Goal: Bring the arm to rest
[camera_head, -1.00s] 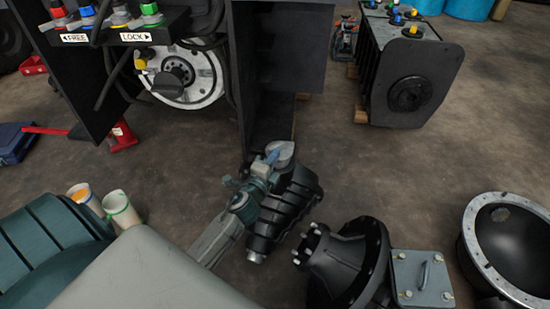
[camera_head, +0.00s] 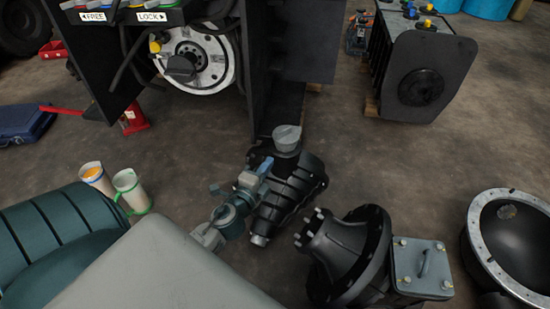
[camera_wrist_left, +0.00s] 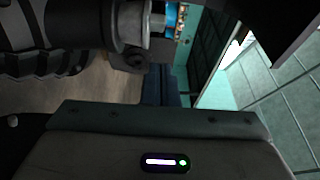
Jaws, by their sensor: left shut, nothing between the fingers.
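My left arm comes up from the lower left in the head view, its grey-green joints in line. Its left gripper (camera_head: 265,167) has bluish fingers that are shut with nothing between them. It appears in front of a black ribbed part (camera_head: 296,192), just below a grey cup-shaped piece (camera_head: 287,137); whether it touches either is unclear. My right gripper is not in view.
A black bolted hub (camera_head: 342,250) and a round housing (camera_head: 515,235) lie at the lower right. Two cups (camera_head: 131,190) stand at left by a green ribbed part (camera_head: 50,235). A dark control panel (camera_head: 185,14) and a black box unit (camera_head: 425,80) stand behind.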

